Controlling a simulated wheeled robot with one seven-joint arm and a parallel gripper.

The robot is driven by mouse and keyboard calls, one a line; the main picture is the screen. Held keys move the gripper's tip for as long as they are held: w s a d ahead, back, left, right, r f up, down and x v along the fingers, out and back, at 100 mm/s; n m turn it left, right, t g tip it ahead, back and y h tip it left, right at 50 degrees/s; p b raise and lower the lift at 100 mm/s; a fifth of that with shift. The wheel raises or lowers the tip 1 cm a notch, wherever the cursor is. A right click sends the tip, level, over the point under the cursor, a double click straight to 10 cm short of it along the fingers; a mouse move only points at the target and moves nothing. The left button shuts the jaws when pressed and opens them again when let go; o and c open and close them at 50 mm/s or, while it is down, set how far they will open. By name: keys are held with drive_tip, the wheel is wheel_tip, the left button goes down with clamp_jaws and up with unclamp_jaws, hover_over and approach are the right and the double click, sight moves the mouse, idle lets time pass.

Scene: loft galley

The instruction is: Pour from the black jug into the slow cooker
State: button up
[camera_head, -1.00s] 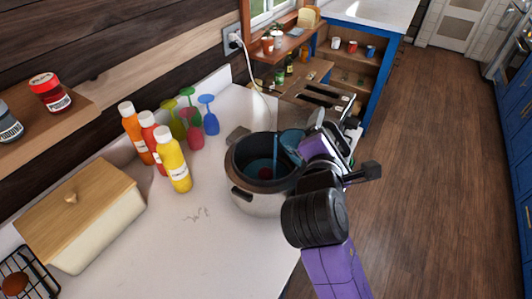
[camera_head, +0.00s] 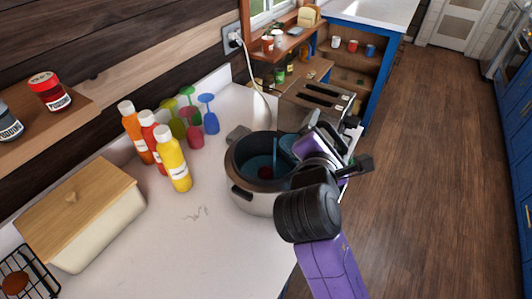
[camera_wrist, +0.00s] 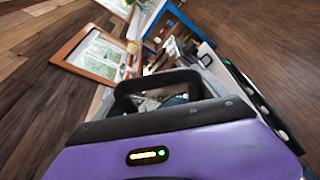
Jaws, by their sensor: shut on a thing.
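The slow cooker (camera_head: 256,200), pale with a dark rim, stands open on the white counter. Blue liquid and a dark red round thing show inside it. My gripper (camera_head: 316,148) is at the cooker's right rim, shut on the black jug. The jug (camera_head: 289,140) is tilted over the opening, with blue liquid at its mouth. A thin blue stream (camera_head: 275,150) falls from it into the cooker. My gripper hides much of the jug in the head view. In the wrist view the jug's dark rim (camera_wrist: 160,78) shows beyond the purple gripper body; the fingertips are hidden.
Several coloured bottles (camera_head: 173,165) and goblets (camera_head: 209,114) stand left of the cooker. A toaster (camera_head: 326,94) stands close behind it, near my gripper. A cream bin with a wooden lid (camera_head: 95,235) is at front left. The counter's front middle is mostly clear.

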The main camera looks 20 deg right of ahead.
sight(301, 121)
drive_tip(key=shift+w+a+f+n, duration=0.1)
drive_tip(key=shift+w+f+n, duration=0.1)
drive_tip(key=shift+f+n, duration=0.15)
idle(0.7)
drive_tip(key=shift+w+a+r+n+g+p, duration=0.15)
drive_tip(key=shift+w+r+n+g+p, duration=0.1)
drive_tip(key=shift+r+n, duration=0.15)
drive_tip(key=shift+w+a+r+n+g+p, duration=0.15)
drive_tip(key=shift+r+n+p, duration=0.1)
drive_tip(key=shift+r, duration=0.15)
idle(1.1)
drive_tip(key=shift+w+a+f+n+g+h, duration=0.1)
drive_tip(key=shift+w+a+n+g+h, duration=0.3)
drive_tip(key=shift+n, duration=0.3)
idle(1.0)
drive_tip(key=shift+w+a+f+n+g, duration=0.15)
drive_tip(key=shift+w+a+n, duration=0.2)
drive_tip(key=shift+w, duration=0.3)
drive_tip(key=shift+w+a+n+g, duration=0.15)
drive_tip(key=shift+w+a+n, duration=0.1)
drive_tip(key=shift+w+a, duration=0.3)
drive_tip(key=shift+w+a+r+n+h, duration=0.2)
drive_tip(key=shift+w+r+n+h, duration=0.1)
drive_tip(key=shift+w+n, duration=0.15)
idle(0.5)
